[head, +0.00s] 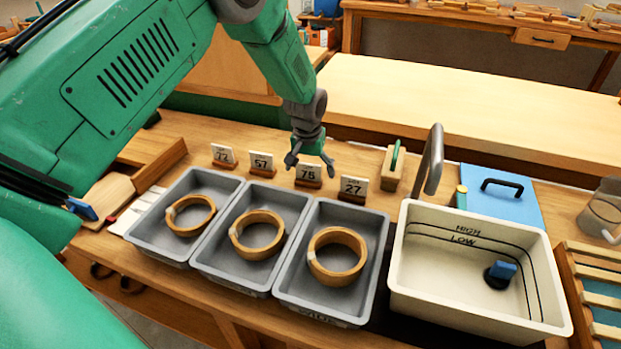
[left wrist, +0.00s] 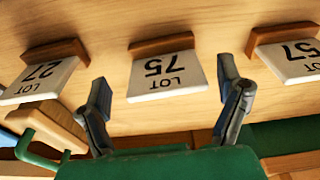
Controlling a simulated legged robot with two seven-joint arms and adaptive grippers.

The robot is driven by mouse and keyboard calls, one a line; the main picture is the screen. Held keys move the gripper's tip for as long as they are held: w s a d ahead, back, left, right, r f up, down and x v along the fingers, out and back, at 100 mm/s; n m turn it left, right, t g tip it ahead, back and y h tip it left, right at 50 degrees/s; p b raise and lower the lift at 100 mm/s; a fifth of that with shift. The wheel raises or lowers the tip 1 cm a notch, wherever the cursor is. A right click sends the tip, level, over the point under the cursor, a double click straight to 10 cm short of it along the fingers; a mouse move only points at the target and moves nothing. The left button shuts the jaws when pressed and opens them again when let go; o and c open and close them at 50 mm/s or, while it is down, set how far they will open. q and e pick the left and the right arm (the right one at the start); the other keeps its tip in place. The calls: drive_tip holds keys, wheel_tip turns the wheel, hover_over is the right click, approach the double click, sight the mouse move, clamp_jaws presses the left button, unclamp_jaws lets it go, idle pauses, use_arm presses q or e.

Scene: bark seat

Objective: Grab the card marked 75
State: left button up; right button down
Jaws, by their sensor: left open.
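The card marked 75 (head: 308,173) stands in a small wooden holder behind the grey trays, third in a row of cards in the head view. My left gripper (head: 310,162) is open just above and behind it in that view. In the left wrist view the card marked 75 (left wrist: 164,77) appears upside down with "LOT" on it, between my open left fingers (left wrist: 166,105); no contact shows. Cards marked 72 (head: 223,154), 57 (head: 262,161) and 27 (head: 354,186) stand beside it in the head view. My right gripper is out of view.
Three grey trays (head: 257,283) hold wooden rings in front of the cards. A white basin (head: 480,301) with a tap stands at right. A wooden block with a green strip (head: 392,170) stands right of card 27. Behind the cards is a light table (head: 450,110).

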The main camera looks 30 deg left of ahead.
sight(310, 176)
use_arm(q)
drive_tip(key=f, duration=0.2)
drive_tip(key=shift+w+a+f, duration=0.25)
drive_tip(key=shift+a+f, duration=0.05)
drive_tip(key=shift+f, duration=0.1)
drive_tip(key=shift+a+f, duration=0.2)
drive_tip(key=shift+d+r, duration=0.1)
drive_tip(key=shift+d, duration=0.2)
drive_tip(key=c, duration=1.1)
